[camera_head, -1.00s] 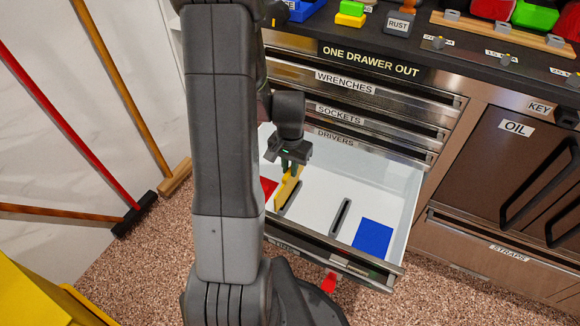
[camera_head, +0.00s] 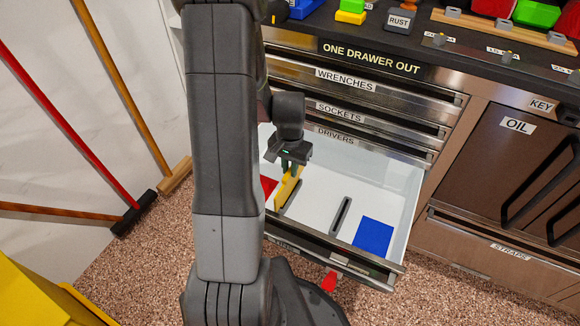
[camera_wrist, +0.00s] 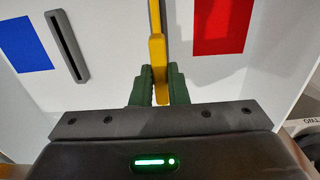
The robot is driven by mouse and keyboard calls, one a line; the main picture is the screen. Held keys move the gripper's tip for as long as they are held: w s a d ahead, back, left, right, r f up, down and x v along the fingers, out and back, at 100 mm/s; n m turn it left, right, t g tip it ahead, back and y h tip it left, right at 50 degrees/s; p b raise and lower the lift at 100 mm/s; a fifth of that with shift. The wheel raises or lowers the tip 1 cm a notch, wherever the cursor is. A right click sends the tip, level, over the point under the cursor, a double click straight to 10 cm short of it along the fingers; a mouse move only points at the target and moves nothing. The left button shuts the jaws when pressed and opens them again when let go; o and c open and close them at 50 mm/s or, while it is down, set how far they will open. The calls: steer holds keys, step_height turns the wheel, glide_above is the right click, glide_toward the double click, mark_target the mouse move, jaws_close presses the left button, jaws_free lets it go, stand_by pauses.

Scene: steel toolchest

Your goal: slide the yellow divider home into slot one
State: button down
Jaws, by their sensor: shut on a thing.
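The yellow divider (camera_head: 284,190) is an upright thin plate in the open drawer. My gripper (camera_head: 292,172) is shut on its top edge. In the wrist view the divider (camera_wrist: 157,48) runs between the two green fingers of my gripper (camera_wrist: 159,85). A grey slot holder (camera_head: 292,197) lies along the divider's right side at the drawer floor; I cannot tell whether the divider's foot is in it. A second, empty slot holder (camera_head: 341,216) lies to the right, and shows in the wrist view (camera_wrist: 67,46). No slot numbers are readable.
The open drawer (camera_head: 397,222) has white walls and floor. A blue patch (camera_head: 373,235) lies at its right and a red patch (camera_head: 268,187) at its left, partly behind my arm. Shut drawers (camera_head: 345,112) stand above.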

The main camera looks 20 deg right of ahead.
steer(key=shift+f+b, duration=0.8)
steer(key=shift+f, duration=0.35)
steer(key=c, duration=1.3)
jaws_free()
steer(key=shift+c, duration=0.2)
steer(key=shift+r, duration=0.15)
step_height(320, 180, up, 14)
steer(key=p, duration=0.4)
steer(key=shift+f, duration=0.2)
steer(key=shift+f, duration=0.15)
step_height(320, 180, down, 12)
steer(key=b, duration=0.3)
steer(key=shift+f, duration=0.25)
steer(key=shift+f, duration=0.15)
